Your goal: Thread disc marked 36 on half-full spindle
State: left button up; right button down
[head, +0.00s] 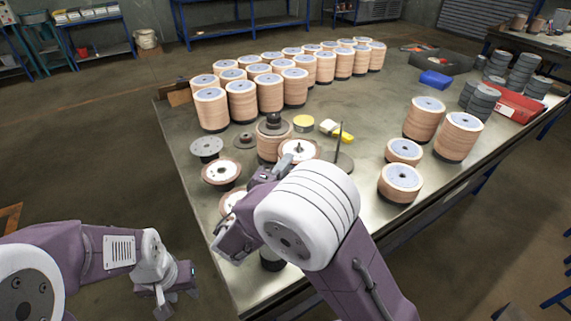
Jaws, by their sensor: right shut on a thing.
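My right gripper (273,172) is over the near part of the table, largely hidden by its own wrist. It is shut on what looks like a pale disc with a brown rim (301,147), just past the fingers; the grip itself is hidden. A thin dark upright spindle (340,134) rises from a round base to the right of that disc. A short brown disc stack (271,146) with a dark hub on top stands behind. Other discs lie at the left (222,170) and partly behind my gripper (231,201). No number is readable. My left gripper (172,303) hangs off the table, its jaws unclear.
Rows of tall disc stacks (242,103) fill the back of the table (375,115). More stacks (424,118) stand at the right, with grey stacks and a red box (519,107) beyond. A grey flange (206,147), yellow tin (303,123) and yellow-white item (337,129) lie mid-table.

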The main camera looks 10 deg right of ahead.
jog(key=shift+f+b, duration=0.55)
jog(key=shift+f, duration=0.2)
jog(key=c, duration=2)
grip_release()
jog(key=shift+f, duration=0.1)
jog(key=o, duration=0.5)
jog(key=shift+c, duration=0.2)
jog(key=shift+s, duration=0.1)
jog(key=v, duration=0.9)
jog(key=shift+r, duration=0.25)
